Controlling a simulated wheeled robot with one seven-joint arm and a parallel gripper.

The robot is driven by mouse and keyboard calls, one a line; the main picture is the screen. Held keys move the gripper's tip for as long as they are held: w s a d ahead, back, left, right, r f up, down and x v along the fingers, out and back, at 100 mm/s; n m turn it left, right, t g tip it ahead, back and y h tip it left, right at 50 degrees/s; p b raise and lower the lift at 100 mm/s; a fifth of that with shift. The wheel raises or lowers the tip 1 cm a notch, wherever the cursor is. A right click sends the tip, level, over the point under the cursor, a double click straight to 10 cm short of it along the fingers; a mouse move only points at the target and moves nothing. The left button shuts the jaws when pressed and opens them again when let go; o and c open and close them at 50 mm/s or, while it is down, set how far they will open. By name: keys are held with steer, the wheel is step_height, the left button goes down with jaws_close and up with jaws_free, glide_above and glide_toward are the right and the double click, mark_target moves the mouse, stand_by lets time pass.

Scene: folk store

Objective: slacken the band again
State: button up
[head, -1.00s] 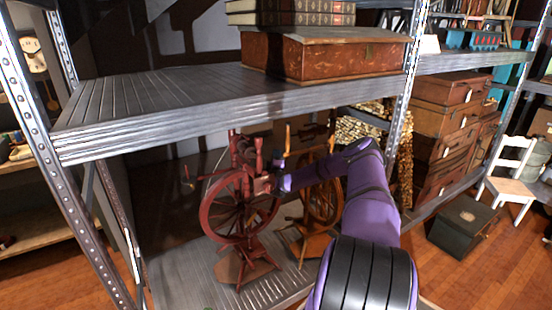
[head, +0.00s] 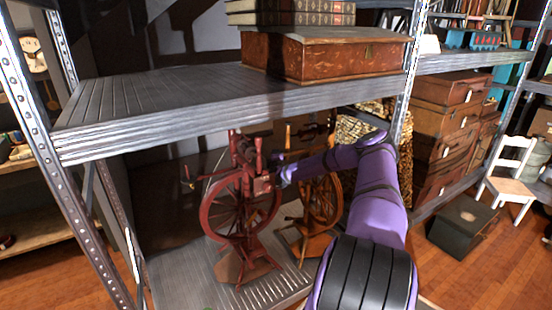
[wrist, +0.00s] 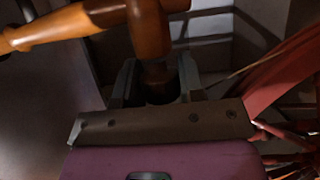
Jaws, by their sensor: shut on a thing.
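A dark red spinning wheel (head: 210,212) stands upright on the lower metal shelf in the head view. My gripper (head: 268,183) is at the right side of its upper part, above and beside the wheel's rim. In the wrist view my gripper (wrist: 157,84) is shut on a turned wooden handle (wrist: 148,28). The handle's knob end rises out of the jaws, and a tapered arm of it runs left. Part of the red wheel (wrist: 288,75) shows at the right. I cannot make out the band or its tightness.
A lighter brown spinning wheel (head: 322,205) stands close to the right, behind my arm. The upper shelf (head: 160,95) hangs just above, carrying a wooden box (head: 330,58). Shelf posts (head: 62,170) flank the space. The shelf floor is bare at front left.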

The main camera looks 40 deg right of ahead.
steer(key=o, duration=0.9)
steer(key=shift+s, duration=0.1)
steer(key=shift+v, duration=3.65)
